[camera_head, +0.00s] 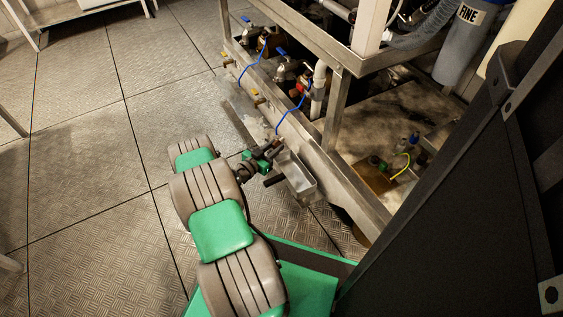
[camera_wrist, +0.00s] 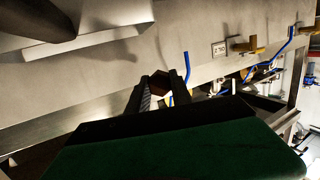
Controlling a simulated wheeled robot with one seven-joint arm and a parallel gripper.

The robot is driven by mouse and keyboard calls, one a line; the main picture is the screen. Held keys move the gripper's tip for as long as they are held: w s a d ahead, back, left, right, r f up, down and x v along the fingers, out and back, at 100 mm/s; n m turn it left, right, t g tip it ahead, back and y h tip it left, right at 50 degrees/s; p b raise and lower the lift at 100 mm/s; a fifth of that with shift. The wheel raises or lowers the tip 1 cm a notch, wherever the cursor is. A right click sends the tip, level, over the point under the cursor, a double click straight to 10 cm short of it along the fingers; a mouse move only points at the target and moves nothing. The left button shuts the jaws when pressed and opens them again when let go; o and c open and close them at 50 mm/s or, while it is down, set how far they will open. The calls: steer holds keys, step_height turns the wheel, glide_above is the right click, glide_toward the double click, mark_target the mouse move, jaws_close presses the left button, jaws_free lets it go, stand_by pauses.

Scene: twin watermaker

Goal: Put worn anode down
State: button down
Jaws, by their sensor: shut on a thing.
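My gripper (camera_head: 275,148) is at the end of my arm, low beside the frame's bottom rail. In the wrist view my gripper (camera_wrist: 160,92) has its two dark fingers shut on a small brownish piece, which I take for the worn anode (camera_wrist: 159,82). Only its end shows between the fingertips. In the head view the anode is too small to make out clearly. A shallow metal tray (camera_head: 306,188) is just right of and below my gripper. A pale metal tray-like shape (camera_wrist: 100,38) fills the upper left of the wrist view.
The steel frame rail (camera_head: 330,180) runs diagonally close to my gripper. A small labelled plate (camera_wrist: 218,49) shows in the wrist view. Open plate floor (camera_head: 100,150) is at left.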

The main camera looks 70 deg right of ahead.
steer(key=f+b, duration=0.1)
steer(key=f, duration=0.1)
steer(key=s+f, duration=0.1)
steer(key=f, duration=0.1)
steer(key=s+f+b, duration=0.1)
steer(key=f, duration=0.1)
steer(key=shift+s+d+b, duration=0.1)
steer(key=shift+d+b, duration=0.25)
steer(key=shift+r, duration=0.1)
